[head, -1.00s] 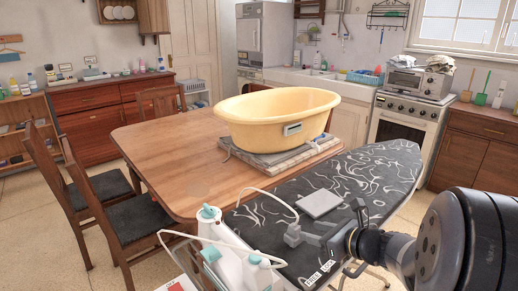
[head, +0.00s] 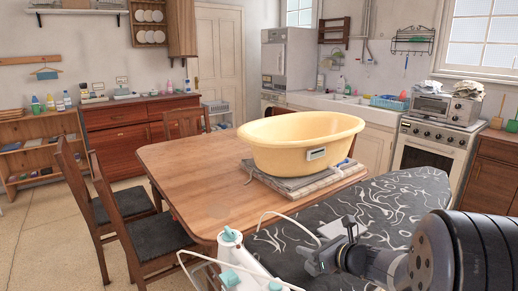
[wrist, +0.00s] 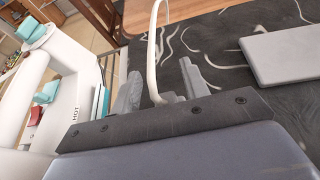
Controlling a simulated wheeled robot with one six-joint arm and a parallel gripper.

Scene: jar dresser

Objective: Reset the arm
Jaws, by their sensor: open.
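My gripper (head: 318,258) is open and empty, over the near left part of the dark patterned ironing board (head: 395,190). Its two fingers stand apart in the wrist view (wrist: 160,88), with bare board and a pale cord (wrist: 153,50) showing between and beyond them. My arm reaches in from the lower right of the head view.
A wooden table (head: 190,165) holds a yellow tub (head: 300,140) on a stack. Chairs (head: 150,238) stand at left.

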